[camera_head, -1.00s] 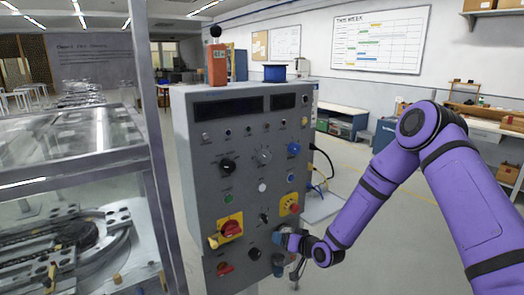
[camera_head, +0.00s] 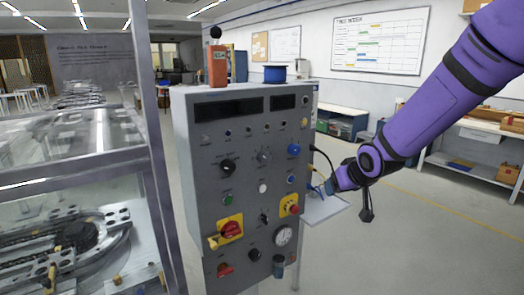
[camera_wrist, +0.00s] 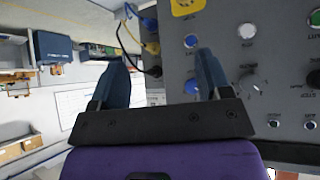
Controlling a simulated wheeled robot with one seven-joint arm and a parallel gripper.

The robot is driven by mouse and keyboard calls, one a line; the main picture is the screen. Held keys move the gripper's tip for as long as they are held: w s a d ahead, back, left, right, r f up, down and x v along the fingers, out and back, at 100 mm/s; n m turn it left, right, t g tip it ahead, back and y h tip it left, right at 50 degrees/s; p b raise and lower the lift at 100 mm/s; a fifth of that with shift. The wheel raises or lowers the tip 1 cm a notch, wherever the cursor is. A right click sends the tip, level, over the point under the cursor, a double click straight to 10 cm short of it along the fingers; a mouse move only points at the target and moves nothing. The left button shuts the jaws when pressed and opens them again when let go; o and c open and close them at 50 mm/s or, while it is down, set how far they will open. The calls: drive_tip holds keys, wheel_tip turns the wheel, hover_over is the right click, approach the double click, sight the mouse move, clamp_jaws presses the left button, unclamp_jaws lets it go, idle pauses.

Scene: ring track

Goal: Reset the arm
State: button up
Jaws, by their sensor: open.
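My purple arm reaches in from the upper right in the head view. My gripper (camera_head: 320,188) is at the right side of the grey control cabinet (camera_head: 208,165), about level with the red knob on its yellow plate (camera_head: 292,207). In the wrist view my gripper (camera_wrist: 162,65) shows two blue fingers spread apart with nothing held between them. Whether the fingertips touch the cabinet cannot be told.
A round gauge (camera_head: 283,236) and several knobs sit on the panel. Cables (camera_head: 324,158) hang at the cabinet's right side. A blue spool (camera_head: 275,74) and an orange box (camera_head: 217,66) stand on top. A glazed frame (camera_head: 155,150) stands left. Floor at right is open.

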drive_tip(key=s+d+r+m+g+h, duration=0.1)
drive_tip(key=s+d+r, duration=0.2)
drive_tip(key=s+r, duration=0.3)
drive_tip(key=s+d+r+m+h, duration=0.1)
drive_tip(key=s+d+r, duration=0.25)
drive_tip(key=s, duration=0.45)
drive_tip(key=s+d+r+g, duration=0.1)
drive_tip(key=s+r, duration=0.1)
drive_tip(key=s, duration=0.7)
drive_tip(key=s+d+r+m+g, duration=0.1)
drive_tip(key=s+r, duration=0.1)
drive_tip(key=s, duration=0.8)
drive_tip(key=shift+r, duration=0.25)
idle(1.9)
